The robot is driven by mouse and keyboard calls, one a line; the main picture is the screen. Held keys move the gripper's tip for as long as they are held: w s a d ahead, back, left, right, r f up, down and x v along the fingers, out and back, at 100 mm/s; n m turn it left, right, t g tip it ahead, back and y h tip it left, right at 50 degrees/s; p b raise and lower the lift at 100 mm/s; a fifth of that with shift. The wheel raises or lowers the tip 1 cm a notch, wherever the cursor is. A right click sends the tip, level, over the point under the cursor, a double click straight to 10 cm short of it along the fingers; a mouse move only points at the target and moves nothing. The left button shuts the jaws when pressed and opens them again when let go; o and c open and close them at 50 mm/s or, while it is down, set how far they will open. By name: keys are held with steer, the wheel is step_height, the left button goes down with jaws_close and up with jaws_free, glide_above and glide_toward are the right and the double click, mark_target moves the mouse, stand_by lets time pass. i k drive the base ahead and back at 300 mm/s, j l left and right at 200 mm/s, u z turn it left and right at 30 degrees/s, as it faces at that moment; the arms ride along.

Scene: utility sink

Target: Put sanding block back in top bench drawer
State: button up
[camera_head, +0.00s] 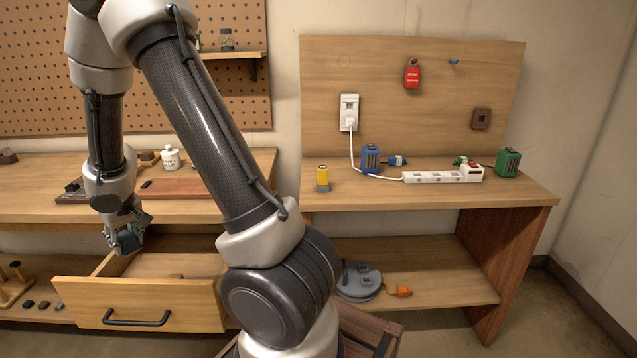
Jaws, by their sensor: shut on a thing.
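My gripper (126,238) points down over the left rear part of the open top bench drawer (82,300). It is shut on a small dark teal thing (129,241), which looks like the sanding block; the fingers partly hide it. The block is held above the drawer's floor, near its left side wall. The drawer is pulled out from under the left bench, with a black bar handle (137,319) on its front. The visible part of its light wooden floor looks mostly bare.
The left bench top (220,205) carries a white lidded jar (171,158), a reddish-brown board (174,188) and dark tools (72,191). Small blocks lie on the shelf below at left. The right bench (430,193) holds chargers and a power strip (440,176).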

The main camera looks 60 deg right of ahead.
mark_target(211, 261)
steer(key=j+z, duration=1.05)
steer(key=k+l, duration=0.05)
